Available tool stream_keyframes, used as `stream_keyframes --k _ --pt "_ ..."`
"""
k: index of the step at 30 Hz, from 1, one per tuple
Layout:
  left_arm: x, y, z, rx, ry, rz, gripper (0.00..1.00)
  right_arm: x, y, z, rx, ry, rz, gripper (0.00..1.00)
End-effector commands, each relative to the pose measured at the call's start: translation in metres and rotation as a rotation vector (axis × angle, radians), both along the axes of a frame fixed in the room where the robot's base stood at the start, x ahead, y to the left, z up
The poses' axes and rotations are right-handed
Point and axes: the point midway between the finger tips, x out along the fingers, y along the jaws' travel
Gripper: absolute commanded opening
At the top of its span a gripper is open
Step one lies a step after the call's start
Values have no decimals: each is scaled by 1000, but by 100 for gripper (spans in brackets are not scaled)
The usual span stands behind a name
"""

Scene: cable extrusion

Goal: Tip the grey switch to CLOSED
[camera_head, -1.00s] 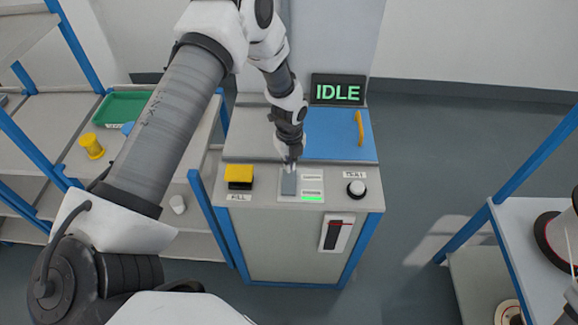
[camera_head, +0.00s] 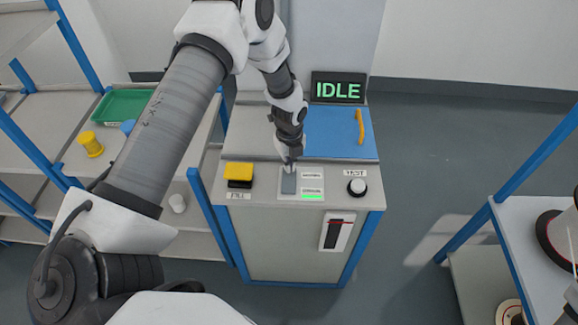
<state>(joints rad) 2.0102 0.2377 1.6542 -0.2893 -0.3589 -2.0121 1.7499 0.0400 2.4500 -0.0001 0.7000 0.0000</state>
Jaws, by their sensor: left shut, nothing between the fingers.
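The grey switch (camera_head: 289,184) is a flat rocker on a pale plate on top of the machine cabinet (camera_head: 298,245). Two small labels stand right of it, and the lower label (camera_head: 312,191) has a lit green bar (camera_head: 312,197) under it. Its text is too blurred to read surely. My left gripper (camera_head: 289,170) points down, shut and empty, at the far end of the switch. I cannot tell whether it touches it.
A display (camera_head: 338,88) reads IDLE behind a blue lid (camera_head: 335,135) with a yellow handle (camera_head: 359,128). Shelves (camera_head: 75,120) stand left, and a rack (camera_head: 510,225) stands right.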

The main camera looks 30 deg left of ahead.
Motion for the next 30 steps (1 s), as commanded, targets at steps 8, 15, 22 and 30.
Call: stream_keyframes --k 8,15,22,30 --pt "0 0 -5 0 0 0 0 0 0 -4 0 0 0 0" --pt "0 0 -9 0 0 0 0 0 0 -7 0 0 0 0" --pt "0 0 -12 0 0 0 0 0 0 -10 0 0 0 0" --pt "0 0 -9 0 0 0 0 0 0 -7 0 0 0 0"
